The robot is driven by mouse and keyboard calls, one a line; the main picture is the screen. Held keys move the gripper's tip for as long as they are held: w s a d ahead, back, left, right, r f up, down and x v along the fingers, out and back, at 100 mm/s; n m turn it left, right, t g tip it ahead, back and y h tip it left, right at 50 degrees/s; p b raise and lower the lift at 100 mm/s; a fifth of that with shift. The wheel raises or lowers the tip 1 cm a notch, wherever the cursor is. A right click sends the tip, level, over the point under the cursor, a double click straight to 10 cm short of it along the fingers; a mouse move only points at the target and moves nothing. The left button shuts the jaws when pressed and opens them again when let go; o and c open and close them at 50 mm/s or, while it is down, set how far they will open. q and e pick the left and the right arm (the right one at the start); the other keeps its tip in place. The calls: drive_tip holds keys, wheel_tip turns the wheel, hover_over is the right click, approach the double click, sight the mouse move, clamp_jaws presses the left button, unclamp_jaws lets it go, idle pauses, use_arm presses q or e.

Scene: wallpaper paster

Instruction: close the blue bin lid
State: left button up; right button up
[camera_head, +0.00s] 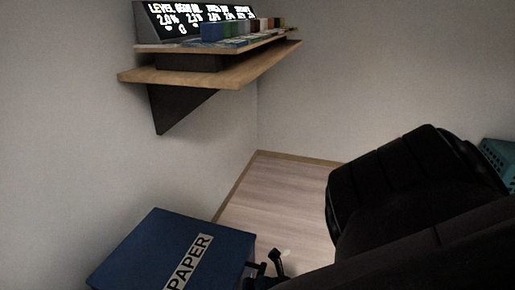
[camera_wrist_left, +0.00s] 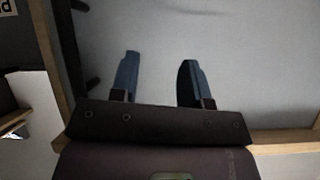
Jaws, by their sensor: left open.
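The blue bin (camera_head: 150,245) stands at the bottom left of the head view. Its blue lid, with a white PAPER label (camera_head: 190,264), looks flat or nearly flat on top; whether it is fully shut is unclear. The lower part of the bin is cut off by the picture's edge. My right gripper (camera_head: 268,268) is at the bottom, close beside the bin's right edge; contact cannot be told and its jaws are small and dark. My left gripper (camera_wrist_left: 159,80) shows in the left wrist view with its fingers apart and nothing between them.
A wooden wall shelf (camera_head: 215,72) with a lit display and several small coloured items is above the bin. The wooden floor (camera_head: 290,195) behind the bin is clear. A teal basket (camera_head: 498,158) is at the right edge. My dark right arm covers the lower right.

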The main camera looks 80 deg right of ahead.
drive_tip(key=shift+o, duration=1.2)
drive_tip(key=v, duration=1)
drive_tip(key=shift+s+f+b, duration=0.25)
drive_tip(key=shift+b, duration=0.1)
drive_tip(key=shift+d, duration=0.1)
